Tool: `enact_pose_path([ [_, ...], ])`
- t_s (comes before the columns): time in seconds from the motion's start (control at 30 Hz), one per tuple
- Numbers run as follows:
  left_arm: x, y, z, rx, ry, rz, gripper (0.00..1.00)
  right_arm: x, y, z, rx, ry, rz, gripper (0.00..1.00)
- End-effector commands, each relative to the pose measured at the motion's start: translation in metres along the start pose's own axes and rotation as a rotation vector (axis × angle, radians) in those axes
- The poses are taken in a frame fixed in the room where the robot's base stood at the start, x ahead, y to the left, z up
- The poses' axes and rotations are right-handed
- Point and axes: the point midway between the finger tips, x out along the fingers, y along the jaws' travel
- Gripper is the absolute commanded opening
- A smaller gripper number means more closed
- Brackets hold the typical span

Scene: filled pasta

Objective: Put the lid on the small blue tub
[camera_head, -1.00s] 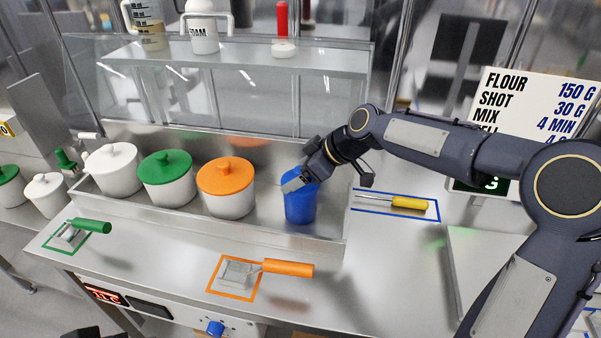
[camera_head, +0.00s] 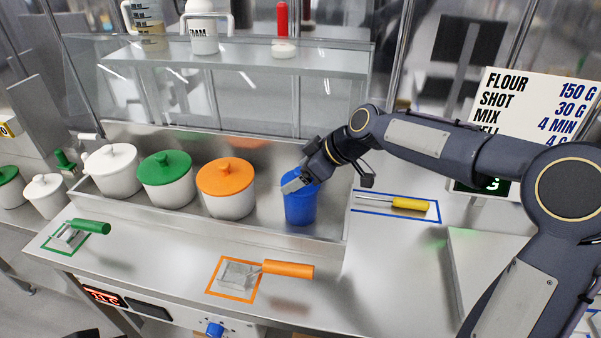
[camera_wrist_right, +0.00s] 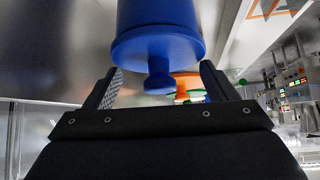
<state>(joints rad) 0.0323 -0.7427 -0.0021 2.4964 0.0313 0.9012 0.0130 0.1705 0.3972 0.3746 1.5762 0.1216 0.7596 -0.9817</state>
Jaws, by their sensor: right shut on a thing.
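The small blue tub (camera_head: 300,211) stands upright at the right end of the metal trough. Its blue lid (camera_wrist_right: 158,46), with a round knob, shows in the right wrist view on the tub's mouth; I see no clear gap between lid and tub.
Tubs with orange (camera_head: 227,174), green (camera_head: 164,166) and white (camera_head: 110,158) lids stand left in the trough (camera_head: 265,236). An orange-handled tool (camera_head: 288,269) lies in front, a yellow-handled one (camera_head: 410,203) to the right. A shelf (camera_head: 240,58) is above and behind.

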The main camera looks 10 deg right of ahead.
Motion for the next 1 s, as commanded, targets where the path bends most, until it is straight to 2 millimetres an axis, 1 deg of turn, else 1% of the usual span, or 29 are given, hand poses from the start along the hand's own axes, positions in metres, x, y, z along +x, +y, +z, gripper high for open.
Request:
enact_pose_path([
  [0.6, 0.0053, -0.0024, 0.0027, 0.0, 0.0, 0.0, 0.36, 0.0026, 0.0, 0.0022, 0.0, 0.0, 0.0, 0.61],
  [1.0, 0.005, -0.0023, 0.0025, 0.0, 0.0, 0.0, 0.36, 0.0022, 0.0001, 0.0018, 0.0, 0.0, 0.0, 0.61],
])
